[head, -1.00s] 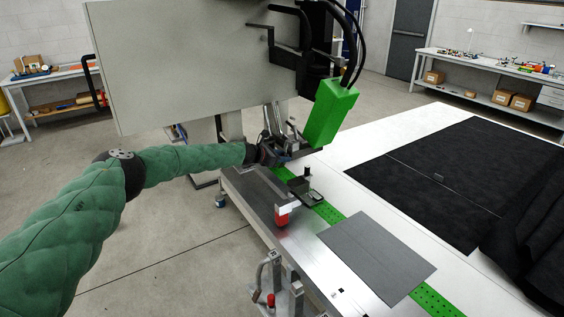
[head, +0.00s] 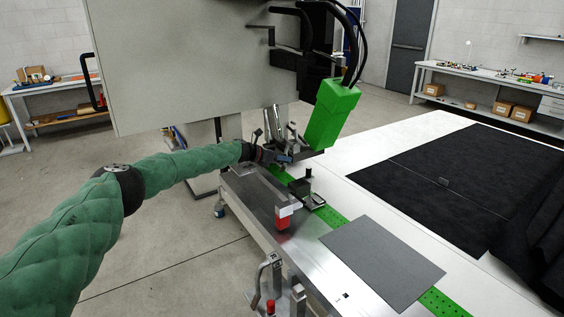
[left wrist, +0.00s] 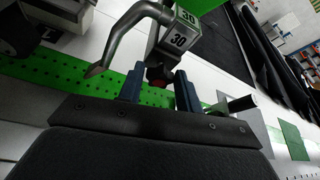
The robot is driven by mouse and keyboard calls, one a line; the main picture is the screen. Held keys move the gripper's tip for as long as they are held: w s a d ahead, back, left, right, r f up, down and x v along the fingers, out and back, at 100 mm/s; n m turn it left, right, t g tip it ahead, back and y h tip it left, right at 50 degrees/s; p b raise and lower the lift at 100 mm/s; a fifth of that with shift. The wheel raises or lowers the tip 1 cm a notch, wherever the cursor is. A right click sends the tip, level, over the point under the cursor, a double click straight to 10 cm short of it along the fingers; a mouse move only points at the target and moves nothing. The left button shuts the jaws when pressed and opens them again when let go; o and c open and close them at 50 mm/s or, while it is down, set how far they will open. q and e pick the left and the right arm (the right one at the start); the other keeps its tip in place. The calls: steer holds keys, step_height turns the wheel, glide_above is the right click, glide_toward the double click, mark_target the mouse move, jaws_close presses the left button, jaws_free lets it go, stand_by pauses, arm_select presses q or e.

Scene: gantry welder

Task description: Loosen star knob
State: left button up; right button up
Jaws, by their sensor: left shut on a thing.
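My left gripper (head: 283,157) is at the far end of the metal-edged table, below the green welding head. The knob sits below a grey block marked 30 (left wrist: 178,41), beside a bent metal tube (left wrist: 128,30). The knob's full shape is partly hidden by the fingers. In the head view the knob is too small and covered to make out. My right gripper is not in view.
The green welding head (head: 332,112) hangs close to the right of my gripper, under the large grey gantry panel (head: 190,60). A perforated green strip (head: 332,216) runs along the table. A grey sheet (head: 382,262) and a red-and-white clamp (head: 283,216) are nearer.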

arm_select(q)
steer(key=shift+w+r, duration=0.1)
steer(key=shift+r, duration=0.05)
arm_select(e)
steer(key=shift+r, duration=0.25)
arm_select(q)
steer(key=o, duration=1)
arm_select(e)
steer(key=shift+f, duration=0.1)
arm_select(q)
steer(key=b+v, duration=0.2)
steer(key=v, duration=0.5)
steer(key=shift+s+a+b, duration=0.2)
steer(key=shift+a+b, duration=0.15)
steer(key=shift+a, duration=0.05)
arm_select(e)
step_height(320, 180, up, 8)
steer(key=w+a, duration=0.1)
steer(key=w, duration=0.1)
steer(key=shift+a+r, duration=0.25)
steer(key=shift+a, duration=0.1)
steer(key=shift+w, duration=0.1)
